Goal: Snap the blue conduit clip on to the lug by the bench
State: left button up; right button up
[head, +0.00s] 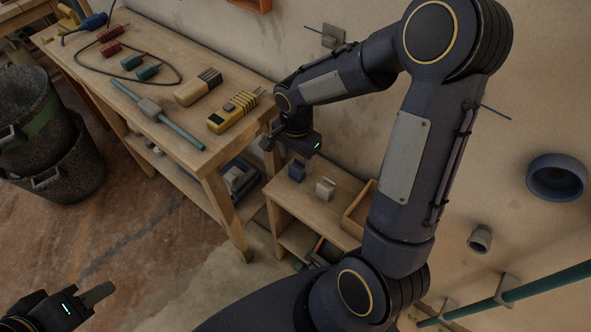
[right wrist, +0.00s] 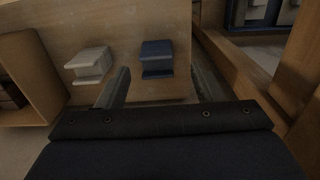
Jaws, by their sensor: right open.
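The blue conduit clip (head: 297,170) stands on the top of a low wooden shelf unit beside the bench. It also shows in the right wrist view (right wrist: 156,57), ahead of my open right gripper and between the lines of its two fingers. My right gripper (head: 290,147) is above and just behind the clip in the head view, empty; contact is not visible. A grey lug (head: 329,39) with a thin rod sticks out of the wall behind the bench's right end. My left gripper (head: 95,295) is at the lower left, away from everything; its finger gap is unclear.
A pale grey clip (head: 325,188) stands close beside the blue one. A wooden tray (head: 358,210) is at the shelf's right. The bench (head: 160,80) holds a yellow tester (head: 233,112) and other tools. Dark buckets (head: 65,165) stand at left. Wall fittings and a teal pipe (head: 545,283) are at right.

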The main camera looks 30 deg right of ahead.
aim_at(297, 168)
jog(key=f, duration=0.4)
jog(key=shift+s+f+b, duration=0.2)
jog(key=shift+f+b, duration=0.15)
jog(key=shift+b, duration=0.05)
jog(key=c, duration=1)
jog(key=shift+c, duration=0.2)
jog(key=shift+r, duration=0.2)
